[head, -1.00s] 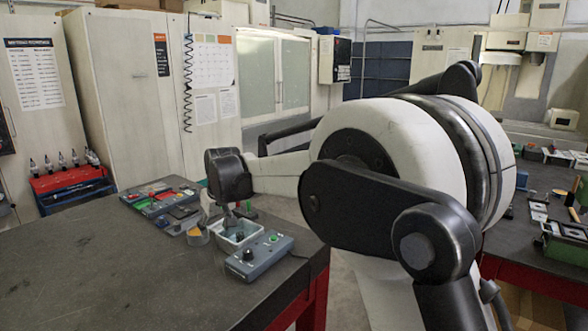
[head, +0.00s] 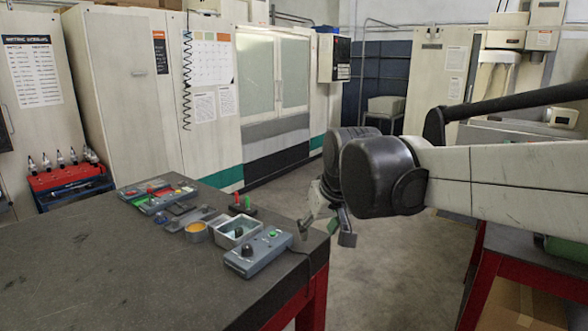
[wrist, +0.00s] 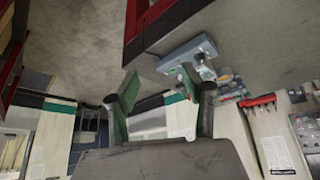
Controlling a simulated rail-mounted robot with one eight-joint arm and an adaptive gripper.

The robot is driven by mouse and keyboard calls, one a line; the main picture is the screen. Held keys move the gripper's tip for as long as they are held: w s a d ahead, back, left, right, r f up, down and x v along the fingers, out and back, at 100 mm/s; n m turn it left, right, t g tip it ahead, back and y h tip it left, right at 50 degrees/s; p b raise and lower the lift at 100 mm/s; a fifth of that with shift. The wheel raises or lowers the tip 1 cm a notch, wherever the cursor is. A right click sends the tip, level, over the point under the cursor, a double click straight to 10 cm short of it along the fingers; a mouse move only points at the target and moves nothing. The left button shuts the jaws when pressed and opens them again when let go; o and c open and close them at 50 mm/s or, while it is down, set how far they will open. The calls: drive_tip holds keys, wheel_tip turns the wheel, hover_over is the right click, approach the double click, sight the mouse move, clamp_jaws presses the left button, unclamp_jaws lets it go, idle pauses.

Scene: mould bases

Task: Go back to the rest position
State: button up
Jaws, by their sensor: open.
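My gripper (head: 328,228) hangs in the air just past the right edge of the dark table (head: 90,265), in the head view. In the wrist view my gripper (wrist: 158,84) has its two fingers well apart. Nothing shows between them, and it is apart from the table and the things on it.
Near the table's right corner stand a grey button box (head: 258,254), a pale open tray (head: 236,232) and a yellow-topped round tin (head: 196,231). Coloured parts trays (head: 160,198) lie behind. A red-framed bench (head: 520,262) stands at right. Open floor (head: 385,270) lies between.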

drive_tip(key=s+d+f+m, duration=0.1)
drive_tip(key=s+d+f, duration=0.2)
drive_tip(key=s+d, duration=0.2)
drive_tip(key=s+d+f+m+t+h+b, duration=0.1)
drive_tip(key=s+d+f, duration=0.2)
drive_tip(key=s, duration=0.6)
drive_tip(key=s+d+f+m, duration=0.1)
drive_tip(key=s+d+f, duration=0.3)
drive_tip(key=s+d, duration=0.2)
drive_tip(key=shift+s+d+m+t+h, duration=0.3)
drive_tip(key=shift+s+d+m+h, duration=0.1)
drive_tip(key=shift+s, duration=0.3)
